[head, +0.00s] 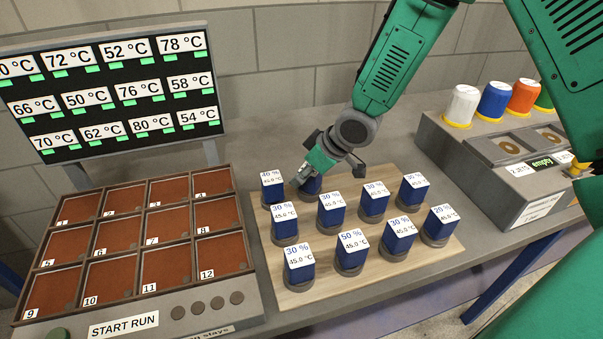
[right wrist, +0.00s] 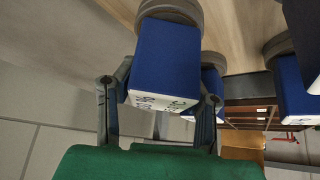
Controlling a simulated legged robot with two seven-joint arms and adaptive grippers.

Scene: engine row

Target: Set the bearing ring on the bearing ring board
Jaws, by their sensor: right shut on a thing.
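My right gripper (head: 318,168) is shut on a blue block (right wrist: 165,62) with a white label on its end and a round grey base. In the head view this block (head: 311,186) is mostly hidden by the gripper, at the back row of a wooden board (head: 295,299). In the right wrist view its base is close to the wood; I cannot tell whether it touches. No thing is marked as a bearing ring. Two tan ring shapes (head: 509,147) lie in recesses of a grey box at the right. My left gripper is not in view.
Several labelled blue blocks (head: 351,252) stand close around on the board. A numbered tray (head: 140,288) with brown compartments and a temperature display (head: 112,92) are at the left. The grey box (head: 440,150) with coloured caps (head: 494,100) is at the right. Bare table lies between board and box.

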